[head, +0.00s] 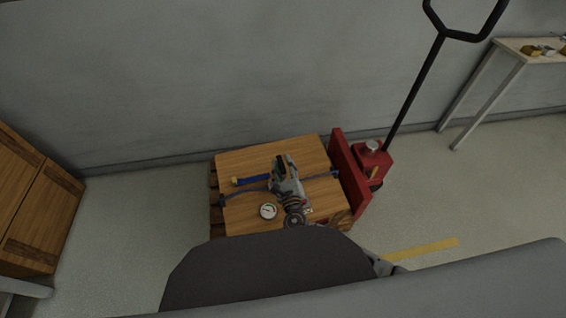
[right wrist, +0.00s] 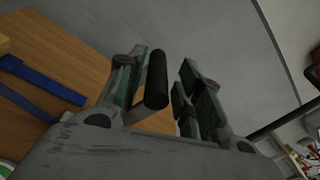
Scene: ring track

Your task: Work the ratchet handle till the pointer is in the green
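My right gripper (head: 285,168) is over the top of a wooden crate (head: 240,213), covering most of the ratchet. In the right wrist view the black ratchet handle grip (right wrist: 157,80) lies between the spread fingers of my right gripper (right wrist: 168,85). It is nearer the left finger, with a clear gap to the right finger. A round white gauge (head: 268,211) is on the crate beside the gripper; its pointer is too small to read against the colours. A blue strap (head: 319,176) runs across the crate. My left gripper is not in view.
A red pallet jack (head: 371,160) with a tall black handle (head: 416,92) stands at the crate's right. A blue strap piece with a yellow end (head: 236,181) lies on the crate. Wooden boxes (head: 38,205) stand at left, a table (head: 520,55) at back right.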

